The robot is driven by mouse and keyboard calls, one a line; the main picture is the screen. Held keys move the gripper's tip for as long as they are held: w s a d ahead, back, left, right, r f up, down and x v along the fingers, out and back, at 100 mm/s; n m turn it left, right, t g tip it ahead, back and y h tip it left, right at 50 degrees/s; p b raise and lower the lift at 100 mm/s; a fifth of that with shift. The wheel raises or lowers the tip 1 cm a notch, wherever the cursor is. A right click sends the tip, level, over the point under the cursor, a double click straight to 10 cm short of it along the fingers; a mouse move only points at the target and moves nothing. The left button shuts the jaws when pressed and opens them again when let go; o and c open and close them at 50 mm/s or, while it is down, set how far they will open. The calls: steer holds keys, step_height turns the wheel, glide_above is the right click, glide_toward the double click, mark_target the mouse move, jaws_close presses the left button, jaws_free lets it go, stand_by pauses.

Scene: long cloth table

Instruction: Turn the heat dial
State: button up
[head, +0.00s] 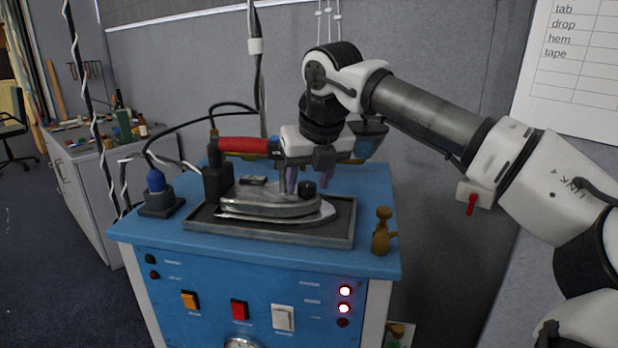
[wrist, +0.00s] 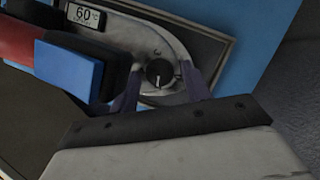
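The heat dial is a small black knob with a white pointer line, on top of the silver iron (head: 275,205). The dial (wrist: 159,73) shows in the wrist view with a mark printed just above it; it also shows in the head view (head: 307,187). My gripper (head: 298,184) is over the iron, pointing down. In the wrist view its two purple fingers stand left and right of the dial, with a gap on each side. It is open and holds nothing.
The iron has a red handle (head: 243,146) close beside my gripper. It rests on a dark tray (head: 345,225) on a blue cabinet (head: 250,290) with switches and lit red lamps. A cable rises at the left.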

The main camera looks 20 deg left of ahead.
steer(key=shift+o, duration=0.2)
steer(key=v, duration=1.3)
steer(key=shift+d+r, duration=0.2)
steer(key=shift+r, duration=0.15)
steer(key=shift+s, duration=0.1)
